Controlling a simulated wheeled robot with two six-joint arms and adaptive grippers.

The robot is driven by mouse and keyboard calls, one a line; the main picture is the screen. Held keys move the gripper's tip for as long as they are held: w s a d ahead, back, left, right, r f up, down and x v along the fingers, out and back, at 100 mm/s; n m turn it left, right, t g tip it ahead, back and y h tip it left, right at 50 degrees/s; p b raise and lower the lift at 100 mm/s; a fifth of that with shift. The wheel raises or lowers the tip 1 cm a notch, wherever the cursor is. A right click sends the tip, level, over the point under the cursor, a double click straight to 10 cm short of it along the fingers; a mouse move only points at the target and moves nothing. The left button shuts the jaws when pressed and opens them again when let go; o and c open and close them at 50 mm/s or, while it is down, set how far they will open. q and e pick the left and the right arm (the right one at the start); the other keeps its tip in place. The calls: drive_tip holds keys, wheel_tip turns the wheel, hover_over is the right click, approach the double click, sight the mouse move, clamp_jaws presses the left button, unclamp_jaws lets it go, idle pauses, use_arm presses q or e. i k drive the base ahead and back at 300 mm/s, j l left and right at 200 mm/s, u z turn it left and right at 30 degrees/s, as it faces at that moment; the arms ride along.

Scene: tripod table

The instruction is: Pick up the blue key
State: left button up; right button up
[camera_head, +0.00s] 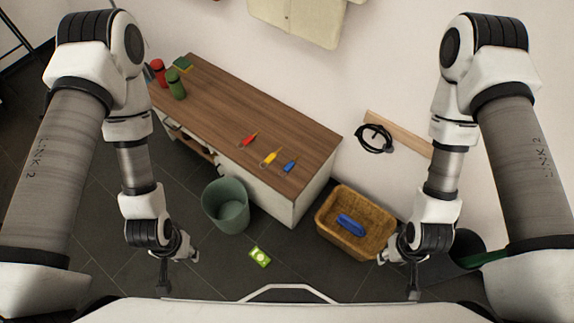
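A small blue key (289,166) lies on the wooden tabletop (225,110), near its front right corner. A yellow key (269,158) and a red key (247,141) lie to its left in a loose row. My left gripper (179,275) hangs at the lower left, over the floor in front of the table, open and empty. My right gripper (398,278) hangs at the lower right, in front of the basket's right side, open and empty. Both are well apart from the blue key.
A wicker basket (328,226) on the floor holds a blue object (350,224). A green bin (224,190) stands before the table, a green card-like item (260,257) nearby. Red (157,70) and green (175,86) containers stand at the table's far left. A black cable (374,139) hangs on the wall.

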sight(286, 169)
drive_tip(key=i+j+z, duration=0.25)
drive_tip(key=j, duration=0.45)
drive_tip(key=j+z, duration=0.25)
drive_tip(key=j, duration=0.4)
drive_tip(key=z, duration=1.15)
